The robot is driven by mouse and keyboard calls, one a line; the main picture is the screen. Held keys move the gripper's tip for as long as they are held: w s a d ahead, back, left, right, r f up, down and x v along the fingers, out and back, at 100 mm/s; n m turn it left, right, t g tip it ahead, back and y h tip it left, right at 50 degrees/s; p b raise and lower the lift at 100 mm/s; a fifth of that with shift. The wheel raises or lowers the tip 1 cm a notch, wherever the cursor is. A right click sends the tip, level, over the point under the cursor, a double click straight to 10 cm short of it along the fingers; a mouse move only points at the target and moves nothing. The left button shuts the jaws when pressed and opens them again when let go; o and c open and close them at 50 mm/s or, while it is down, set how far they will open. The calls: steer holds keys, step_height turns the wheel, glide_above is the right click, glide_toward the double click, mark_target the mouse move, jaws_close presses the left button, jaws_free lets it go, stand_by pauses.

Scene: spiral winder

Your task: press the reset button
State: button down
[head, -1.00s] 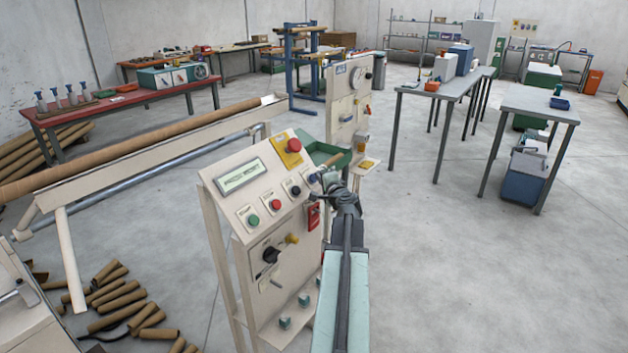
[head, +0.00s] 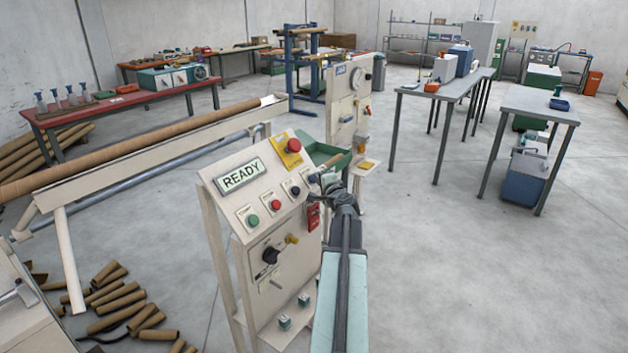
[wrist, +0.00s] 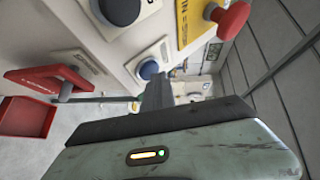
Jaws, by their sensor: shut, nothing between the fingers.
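The control panel (head: 262,185) has a lit display (head: 240,177) reading "READY". Its sloped face carries a row of buttons: green (head: 252,219), red (head: 275,204), dark (head: 295,190) and blue (head: 313,179). Their labels are too small to read, so I cannot confirm which is reset. My gripper (head: 322,192) is shut and empty at the panel's right edge, close to the blue button. In the wrist view the blue button (wrist: 148,68) shows just beyond my gripper (wrist: 158,92); I cannot tell whether they touch.
A red mushroom button (head: 293,145) on a yellow plate sits above the row; it also shows in the wrist view (wrist: 230,18). A red tag-like piece (head: 313,217) is on the panel's right side. Cardboard tubes (head: 120,300) lie at left.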

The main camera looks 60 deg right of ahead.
steer(key=shift+s+r+p, duration=0.55)
steer(key=shift+s, duration=0.05)
stand_by(0.3)
steer(key=s+r+p, duration=0.1)
steer(key=s, duration=0.1)
steer(key=s+r+p, duration=0.2)
steer(key=shift+r, duration=0.1)
stand_by(0.8)
